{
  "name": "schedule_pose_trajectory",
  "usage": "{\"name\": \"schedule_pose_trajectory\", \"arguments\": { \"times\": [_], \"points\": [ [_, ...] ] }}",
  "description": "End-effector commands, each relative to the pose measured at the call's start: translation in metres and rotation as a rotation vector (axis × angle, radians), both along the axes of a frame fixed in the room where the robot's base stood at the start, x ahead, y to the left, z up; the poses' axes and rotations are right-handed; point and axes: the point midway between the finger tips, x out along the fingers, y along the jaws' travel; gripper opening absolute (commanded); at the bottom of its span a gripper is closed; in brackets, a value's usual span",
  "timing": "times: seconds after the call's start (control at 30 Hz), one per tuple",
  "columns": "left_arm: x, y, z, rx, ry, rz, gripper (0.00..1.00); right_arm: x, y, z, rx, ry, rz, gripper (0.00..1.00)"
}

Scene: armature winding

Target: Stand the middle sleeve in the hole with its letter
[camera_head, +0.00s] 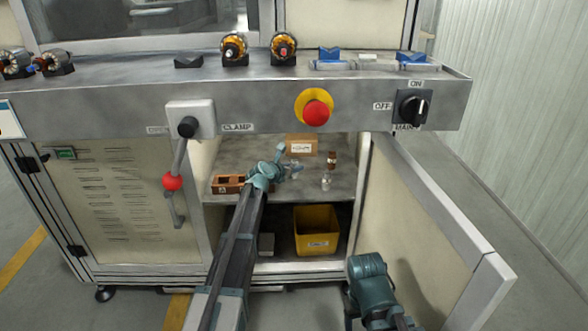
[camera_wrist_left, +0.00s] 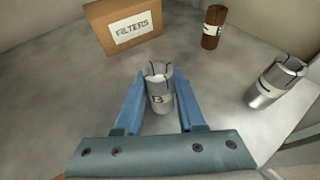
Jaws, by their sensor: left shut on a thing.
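My left gripper (camera_head: 294,172) reaches into the open cabinet, over the shelf. In the left wrist view my left gripper (camera_wrist_left: 160,100) is shut on a grey metal sleeve (camera_wrist_left: 159,88) with a slotted top and a letter that looks like B. The held sleeve stands about upright between the fingers; whether its base touches the shelf I cannot tell. A brown sleeve (camera_wrist_left: 213,27) stands behind to the right, and a silver sleeve (camera_wrist_left: 275,82) stands at the right. A brown block with openings (camera_head: 228,184) and a small letter label sits left of my gripper. My right gripper is out of view.
A cardboard box marked FILTERS (camera_wrist_left: 122,22) stands behind the held sleeve. A yellow bin (camera_head: 316,230) is below the shelf (camera_head: 265,150). The cabinet door (camera_head: 425,225) hangs open at the right. A clamp lever with a red ball (camera_head: 172,182) hangs at the left of the opening.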

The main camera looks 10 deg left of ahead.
Motion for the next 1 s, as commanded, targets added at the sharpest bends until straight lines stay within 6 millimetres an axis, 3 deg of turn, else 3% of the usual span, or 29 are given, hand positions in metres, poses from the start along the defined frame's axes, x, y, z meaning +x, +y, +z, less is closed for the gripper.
{"name": "schedule_pose_trajectory", "arguments": {
  "times": [0.03, 0.2, 0.63, 1.0],
  "points": [
    [0.000, 0.000, -0.002, 0.000, 0.000, 0.000, 0.40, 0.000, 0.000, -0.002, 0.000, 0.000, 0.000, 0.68],
    [0.000, 0.000, -0.001, 0.000, 0.000, 0.000, 0.68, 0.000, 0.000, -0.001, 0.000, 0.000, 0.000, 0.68],
    [0.000, 0.000, 0.004, 0.000, 0.000, 0.000, 0.68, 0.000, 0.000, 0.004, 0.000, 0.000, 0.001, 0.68],
    [-0.053, 0.014, 0.027, -0.001, 0.000, 0.003, 0.68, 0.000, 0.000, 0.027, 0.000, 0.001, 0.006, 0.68]
  ]
}}
